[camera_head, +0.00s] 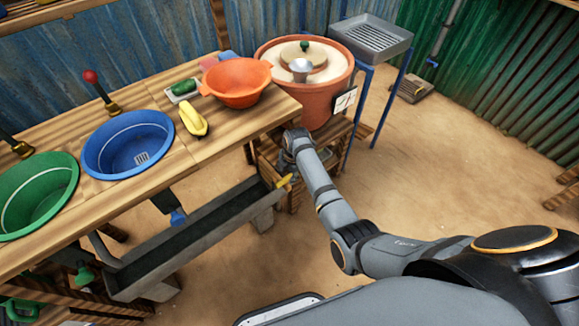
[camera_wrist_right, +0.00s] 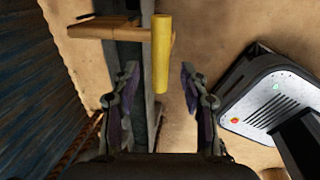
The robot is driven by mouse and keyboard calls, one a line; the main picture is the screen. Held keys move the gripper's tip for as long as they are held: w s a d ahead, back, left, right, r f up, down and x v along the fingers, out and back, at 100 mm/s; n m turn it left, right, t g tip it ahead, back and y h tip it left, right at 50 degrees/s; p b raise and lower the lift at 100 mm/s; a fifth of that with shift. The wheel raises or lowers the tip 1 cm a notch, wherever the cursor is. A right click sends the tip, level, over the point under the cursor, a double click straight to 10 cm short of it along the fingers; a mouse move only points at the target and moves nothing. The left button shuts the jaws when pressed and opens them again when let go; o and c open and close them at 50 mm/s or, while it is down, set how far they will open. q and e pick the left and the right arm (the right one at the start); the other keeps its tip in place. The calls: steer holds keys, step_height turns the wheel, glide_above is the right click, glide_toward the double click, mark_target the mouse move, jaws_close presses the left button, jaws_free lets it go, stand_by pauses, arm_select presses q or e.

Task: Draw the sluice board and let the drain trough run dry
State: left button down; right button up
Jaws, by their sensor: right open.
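The drain trough (camera_head: 190,238) is a long dark channel below the front of the wooden counter; whether water stands in it I cannot tell. At its far end is the yellow handle (camera_head: 285,181) of the sluice board. In the right wrist view the handle is a yellow bar (camera_wrist_right: 162,50), joined to a wooden board (camera_wrist_right: 105,29). My right gripper (camera_wrist_right: 159,78) is open, its fingers on either side of the handle's near end, with no visible contact. In the head view it is mostly hidden behind my forearm. My left gripper is not in view.
The counter holds a green basin (camera_head: 35,195), a blue basin (camera_head: 125,140), an orange bowl (camera_head: 237,80) and bananas (camera_head: 193,119). A large clay pot (camera_head: 325,100) stands on a wooden crate behind my right arm.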

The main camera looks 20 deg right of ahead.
step_height(320, 180, up, 9)
steer(key=s, duration=0.1)
steer(key=shift+s+d, duration=0.25)
steer(key=shift+s, duration=0.05)
steer(key=shift+f, duration=0.15)
steer(key=s+d+f+m+p, duration=0.25)
steer(key=s+f+m, duration=0.25)
steer(key=s+f, duration=0.4)
steer(key=s+d+f+m+p, duration=0.2)
steer(key=s+f+m+p, duration=0.35)
steer(key=f, duration=0.65)
steer(key=s+d+f+m+p, duration=0.1)
steer(key=s+d+f+m, duration=0.1)
steer(key=s, duration=0.8)
steer(key=s+d+f+m+h+p, duration=0.1)
steer(key=s+m, duration=0.4)
steer(key=s, duration=0.5)
steer(key=s+d+f+m+p, duration=0.1)
steer(key=s+d+f+m, duration=0.2)
steer(key=s, duration=0.7)
step_height(320, 180, down, 2)
steer(key=shift+s+f+m+g+h, duration=0.15)
steer(key=shift+s+m+g+h, duration=0.2)
steer(key=shift+m, duration=0.3)
